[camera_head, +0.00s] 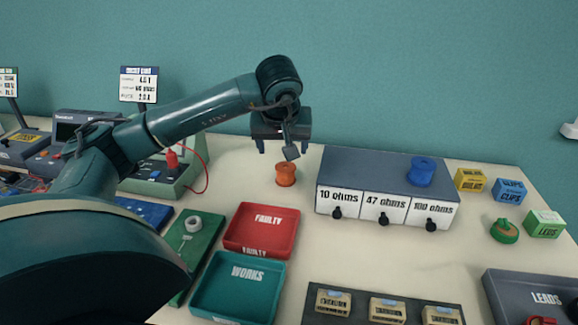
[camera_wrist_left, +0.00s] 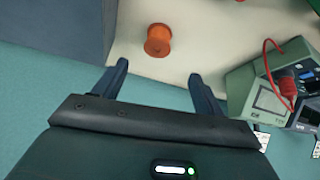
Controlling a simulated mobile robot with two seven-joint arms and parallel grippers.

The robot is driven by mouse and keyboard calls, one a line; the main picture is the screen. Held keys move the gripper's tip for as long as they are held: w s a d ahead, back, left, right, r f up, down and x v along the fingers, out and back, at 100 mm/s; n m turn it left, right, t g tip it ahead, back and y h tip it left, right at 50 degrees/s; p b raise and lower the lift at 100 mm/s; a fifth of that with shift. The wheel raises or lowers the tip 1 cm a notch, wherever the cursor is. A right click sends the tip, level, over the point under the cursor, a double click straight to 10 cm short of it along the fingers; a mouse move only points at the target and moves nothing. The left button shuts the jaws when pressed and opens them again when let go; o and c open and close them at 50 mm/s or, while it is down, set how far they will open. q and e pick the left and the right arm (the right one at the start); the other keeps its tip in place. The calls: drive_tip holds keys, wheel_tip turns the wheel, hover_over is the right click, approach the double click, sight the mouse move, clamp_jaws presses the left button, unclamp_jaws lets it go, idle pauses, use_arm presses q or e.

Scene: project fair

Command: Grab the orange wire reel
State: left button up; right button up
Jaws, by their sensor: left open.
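The orange wire reel (camera_head: 286,174) stands on the table just left of the grey drawer unit. It also shows in the left wrist view (camera_wrist_left: 159,40), beyond the fingertips and roughly between their lines. My left gripper (camera_head: 283,150) is above the reel in the head view, its fingers pointing down. In the left wrist view the fingers (camera_wrist_left: 158,70) are spread wide with nothing between them. They are apart from the reel. My right gripper is not in view.
The grey drawer unit (camera_head: 334,165) with a blue reel (camera_head: 421,171) on top stands right of the orange reel. The green meter (camera_head: 165,178) with a red lead is to its left. The red tray (camera_head: 262,232) and teal tray (camera_head: 238,290) lie in front. Bare table surrounds the reel.

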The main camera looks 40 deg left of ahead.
sight(286, 167)
use_arm(q)
drive_tip(key=x, duration=0.6)
drive_tip(key=shift+w+a+f, duration=0.1)
drive_tip(key=shift+f, duration=0.3)
drive_tip(key=shift+w+x, duration=0.2)
drive_tip(key=shift+x, duration=1.25)
drive_tip(key=shift+w+x, duration=0.2)
drive_tip(key=shift+x, duration=1.3)
drive_tip(key=shift+r, duration=0.25)
drive_tip(key=shift+c, duration=0.4)
drive_tip(key=c, duration=1)
drive_tip(key=shift+r, duration=0.1)
